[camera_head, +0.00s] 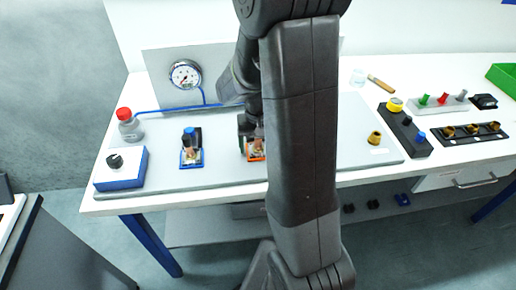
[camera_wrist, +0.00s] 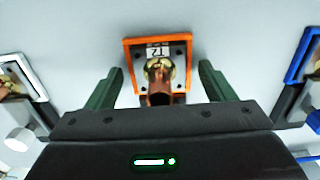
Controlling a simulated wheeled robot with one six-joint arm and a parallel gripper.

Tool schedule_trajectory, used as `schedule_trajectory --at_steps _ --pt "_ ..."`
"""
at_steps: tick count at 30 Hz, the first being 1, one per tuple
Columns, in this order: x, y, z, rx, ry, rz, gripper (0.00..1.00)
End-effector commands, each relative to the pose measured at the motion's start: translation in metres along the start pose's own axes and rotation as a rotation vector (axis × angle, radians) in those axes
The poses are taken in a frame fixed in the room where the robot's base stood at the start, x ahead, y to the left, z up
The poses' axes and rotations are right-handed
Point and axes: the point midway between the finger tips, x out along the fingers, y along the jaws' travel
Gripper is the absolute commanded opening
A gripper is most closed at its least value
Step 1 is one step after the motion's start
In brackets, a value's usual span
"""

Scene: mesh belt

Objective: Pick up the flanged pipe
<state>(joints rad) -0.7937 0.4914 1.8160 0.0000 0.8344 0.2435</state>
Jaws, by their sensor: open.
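In the wrist view a copper pipe with a brass flange (camera_wrist: 158,88), which looks like the flanged pipe, stands in an orange-framed square plate (camera_wrist: 129,62). My gripper (camera_wrist: 159,70) is open, with one green finger on each side of the pipe and visible gaps between. In the head view my gripper (camera_head: 250,135) is over the orange-framed plate (camera_head: 257,157), and my arm hides part of that area. A similar fitting sits in a blue-framed plate (camera_head: 191,163) to the left.
A pressure gauge (camera_head: 185,74) stands behind on a panel. A brass fitting (camera_head: 375,138), a black control box (camera_head: 405,128) and a rack (camera_head: 470,137) are at right.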

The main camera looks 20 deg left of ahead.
Motion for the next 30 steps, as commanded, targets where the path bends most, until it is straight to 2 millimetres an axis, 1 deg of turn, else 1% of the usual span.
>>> schedule_trajectory --at_steps 1,10,11,17,20,23,30 --pt "0.0 0.0 0.0 0.0 0.0 0.0 0.74" --pt "0.0 0.0 0.0 0.0 0.0 0.0 0.15" --pt "-0.001 0.0 -0.001 0.0 0.001 0.0 0.14" --pt "-0.002 0.0 -0.001 0.0 0.002 0.0 0.14" --pt "-0.007 0.0 -0.001 0.0 0.004 -0.001 0.14" --pt "-0.021 0.0 -0.002 0.0 0.007 -0.001 0.14" --pt "-0.067 0.0 -0.002 0.0 0.007 -0.001 0.14"
